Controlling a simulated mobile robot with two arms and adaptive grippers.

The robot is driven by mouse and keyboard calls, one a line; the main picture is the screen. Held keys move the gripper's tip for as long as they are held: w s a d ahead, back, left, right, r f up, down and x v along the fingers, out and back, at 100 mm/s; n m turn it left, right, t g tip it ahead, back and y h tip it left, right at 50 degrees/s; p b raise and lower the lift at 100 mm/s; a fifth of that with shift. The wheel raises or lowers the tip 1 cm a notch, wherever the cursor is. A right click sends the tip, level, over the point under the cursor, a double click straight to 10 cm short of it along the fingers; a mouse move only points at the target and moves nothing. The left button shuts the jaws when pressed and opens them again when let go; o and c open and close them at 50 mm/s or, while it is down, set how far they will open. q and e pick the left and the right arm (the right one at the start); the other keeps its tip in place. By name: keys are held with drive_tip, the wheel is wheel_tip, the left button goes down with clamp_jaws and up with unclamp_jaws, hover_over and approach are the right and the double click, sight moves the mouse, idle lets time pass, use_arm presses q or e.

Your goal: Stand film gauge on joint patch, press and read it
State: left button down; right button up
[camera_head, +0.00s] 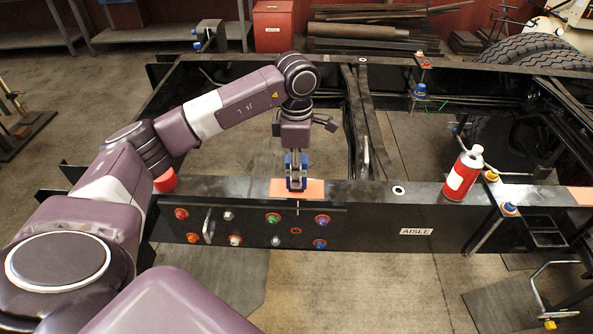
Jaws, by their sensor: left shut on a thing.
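The joint patch (314,190) is an orange rectangle on top of the near black chassis rail. My left gripper (296,176) comes down over it with its fingers pointing down. The blue fingertips are at the patch, shut on a small dark thing that they mostly hide, likely the film gauge. I cannot tell whether the held thing touches the patch, and no reading can be made out. My right gripper is not in view.
A red and white spray can (463,176) stands on the rail to the right. A red cap-like piece (166,181) is on the rail's left end. Coloured fittings (273,218) dot the rail's side, beside an AISLE label (416,232). Tyres (543,55) are at the back right.

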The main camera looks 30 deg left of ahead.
use_arm(q)
drive_tip(key=shift+f, duration=0.1)
drive_tip(key=c, duration=1.6)
unclamp_jaws()
drive_tip(key=shift+r, duration=0.25)
drive_tip(key=shift+r+b, duration=0.3)
drive_tip(key=shift+r, duration=0.05)
wheel_tip(320, 180, up, 5)
drive_tip(key=shift+r+b, duration=0.2)
drive_tip(key=shift+b, duration=0.7)
wheel_tip(320, 180, up, 4)
drive_tip(key=shift+r, duration=0.85)
drive_tip(key=shift+d, duration=0.1)
